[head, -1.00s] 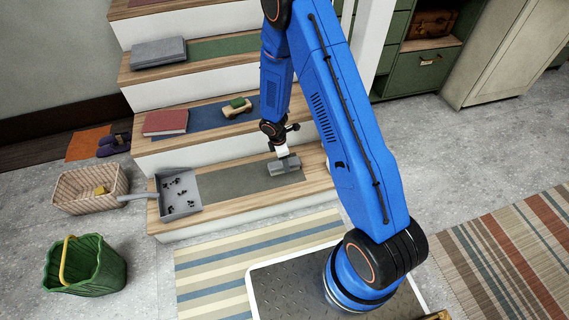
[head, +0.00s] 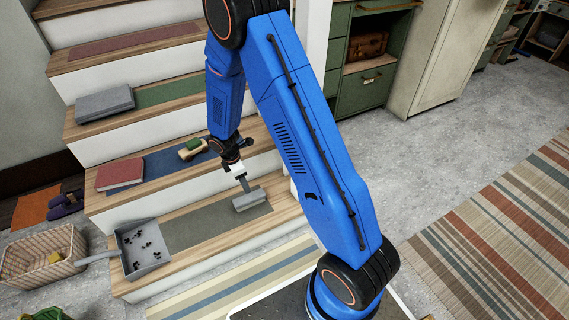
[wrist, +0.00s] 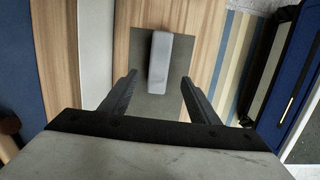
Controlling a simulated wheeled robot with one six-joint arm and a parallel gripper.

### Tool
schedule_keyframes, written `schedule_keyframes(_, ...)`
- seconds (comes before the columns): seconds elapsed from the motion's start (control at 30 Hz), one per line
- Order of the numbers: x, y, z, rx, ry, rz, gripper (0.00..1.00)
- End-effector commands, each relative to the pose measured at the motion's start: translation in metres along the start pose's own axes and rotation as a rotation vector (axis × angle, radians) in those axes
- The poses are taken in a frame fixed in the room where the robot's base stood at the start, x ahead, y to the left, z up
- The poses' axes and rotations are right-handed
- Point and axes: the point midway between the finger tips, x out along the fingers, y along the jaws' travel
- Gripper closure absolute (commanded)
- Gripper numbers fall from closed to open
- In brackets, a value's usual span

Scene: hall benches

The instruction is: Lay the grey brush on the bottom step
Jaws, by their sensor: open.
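The grey brush (head: 250,199) lies on the dark grey mat (head: 205,226) on the bottom step (head: 178,256), towards its right end. In the wrist view the brush (wrist: 160,62) is a plain grey block, lying beyond my fingertips and roughly midway between their lines. My gripper (head: 244,186) is just above the brush, pointing down at it. In the wrist view my gripper (wrist: 160,85) has its two dark fingers wide apart, with nothing between them. The brush appears to rest on the mat, apart from the fingers.
A grey dustpan (head: 143,248) with dark bits sits at the step's left end. A wicker basket (head: 42,262) stands on the floor at left. A grey box (head: 105,103) is higher up.

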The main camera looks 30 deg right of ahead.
Motion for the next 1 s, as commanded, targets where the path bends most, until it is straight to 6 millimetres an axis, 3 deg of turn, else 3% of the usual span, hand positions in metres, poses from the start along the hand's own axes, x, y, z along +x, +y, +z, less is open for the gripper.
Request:
schedule_keyframes(0.27, -0.076, -0.007, 0.029, 0.188, 0.014, 0.052, 0.44)
schedule_keyframes(0.47, -0.137, -0.024, 0.054, 0.36, 0.034, 0.087, 0.44)
schedule_keyframes(0.7, -0.203, -0.055, 0.083, 0.563, 0.069, 0.125, 0.44)
schedule_keyframes(1.0, -0.272, -0.107, 0.112, 0.809, 0.129, 0.164, 0.44)
